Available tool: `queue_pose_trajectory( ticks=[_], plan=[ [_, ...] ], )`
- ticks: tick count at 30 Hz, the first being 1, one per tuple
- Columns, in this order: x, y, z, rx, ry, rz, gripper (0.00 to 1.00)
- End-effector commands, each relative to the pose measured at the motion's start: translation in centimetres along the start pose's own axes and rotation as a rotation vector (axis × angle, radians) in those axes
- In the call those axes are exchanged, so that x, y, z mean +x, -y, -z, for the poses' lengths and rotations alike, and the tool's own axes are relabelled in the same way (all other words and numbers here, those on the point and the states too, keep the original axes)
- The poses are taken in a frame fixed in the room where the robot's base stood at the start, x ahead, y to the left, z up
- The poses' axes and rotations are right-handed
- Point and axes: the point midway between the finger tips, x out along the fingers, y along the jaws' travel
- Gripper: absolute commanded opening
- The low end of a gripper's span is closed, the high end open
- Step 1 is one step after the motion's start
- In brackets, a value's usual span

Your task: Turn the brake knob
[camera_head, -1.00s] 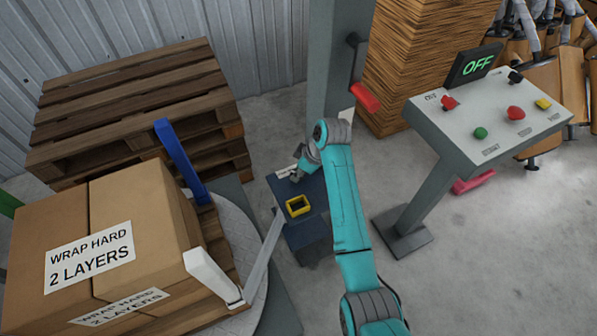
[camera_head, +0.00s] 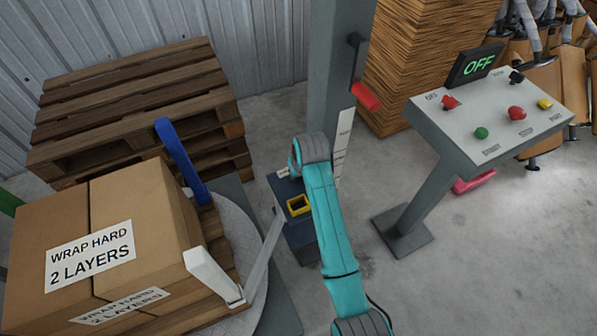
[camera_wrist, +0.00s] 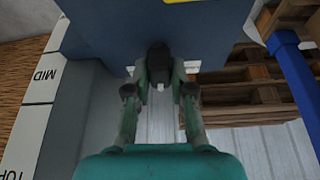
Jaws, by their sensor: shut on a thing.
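A dark knob (camera_wrist: 158,57) sticks out from the blue-grey carriage box (camera_wrist: 120,35) in the wrist view. My gripper (camera_wrist: 159,76) has its two fingers closed on either side of this knob, shut on it. In the head view the carriage box (camera_head: 287,188) stands at the foot of the grey column (camera_head: 335,60), with a yellow square frame (camera_head: 298,205) on its top. My arm covers the knob and the gripper there. Whether the knob has turned cannot be told.
A white scale strip (camera_head: 342,145) with marks runs along the column, near a red-handled crank (camera_head: 365,97). A control panel (camera_head: 490,120) reading OFF is at right.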

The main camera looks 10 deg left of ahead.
Motion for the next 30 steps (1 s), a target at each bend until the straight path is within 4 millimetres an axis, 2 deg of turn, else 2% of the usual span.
queue_pose_trajectory(
  ticks=[18, 30],
  plan=[
    [0.07, 0.26, 0.0, 0.494, 0.002, -0.206, 0.0],
    [0.09, 0.31, 0.03, 0.642, 0.003, -0.267, 0.0]
  ],
)
